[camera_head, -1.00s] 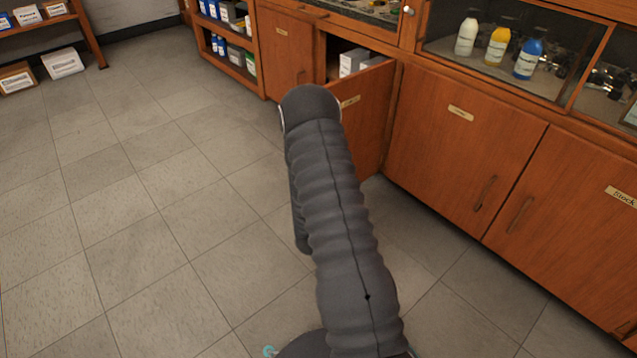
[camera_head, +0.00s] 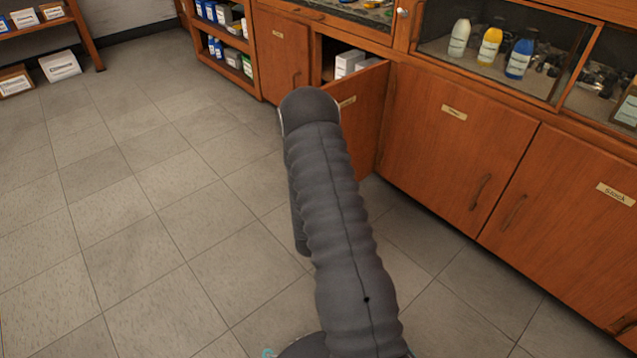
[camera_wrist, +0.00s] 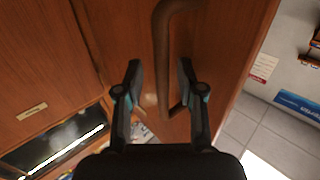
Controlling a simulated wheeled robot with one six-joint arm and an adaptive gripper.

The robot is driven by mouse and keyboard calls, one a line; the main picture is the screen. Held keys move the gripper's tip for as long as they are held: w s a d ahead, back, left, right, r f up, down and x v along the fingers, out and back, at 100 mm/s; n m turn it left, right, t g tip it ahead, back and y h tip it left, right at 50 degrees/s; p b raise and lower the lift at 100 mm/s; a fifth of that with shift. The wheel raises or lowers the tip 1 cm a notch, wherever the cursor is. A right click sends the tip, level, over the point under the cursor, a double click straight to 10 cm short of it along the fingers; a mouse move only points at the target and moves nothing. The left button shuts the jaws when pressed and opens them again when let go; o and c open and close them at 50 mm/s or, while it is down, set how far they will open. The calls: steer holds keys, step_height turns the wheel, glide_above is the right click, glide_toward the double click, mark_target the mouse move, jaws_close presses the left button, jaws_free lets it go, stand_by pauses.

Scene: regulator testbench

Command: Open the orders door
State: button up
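A brown wooden cabinet door (camera_head: 363,125) stands partly open, swung out from its cabinet. Its small label (camera_head: 347,101) is too small to read, so I cannot tell whether it says orders. In the wrist view a door panel (camera_wrist: 215,50) carries a curved brown handle (camera_wrist: 161,55). My gripper (camera_wrist: 160,72) is open, with one finger on each side of the handle and visible gaps between. I cannot tell how deep the handle sits between the fingers. In the head view my own arm hides the gripper, the handle and part of the door.
White boxes (camera_head: 350,62) sit inside the opened cabinet. Closed doors (camera_head: 455,140) stand to its right, one labelled Stock (camera_head: 614,193). Bottles (camera_head: 490,47) stand behind glass above. A closed door (camera_head: 283,50) and open shelves (camera_head: 225,40) are to the left. The tiled floor (camera_head: 120,200) is clear.

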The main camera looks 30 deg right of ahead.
steer(key=shift+s, duration=0.1)
steer(key=v, duration=1.2)
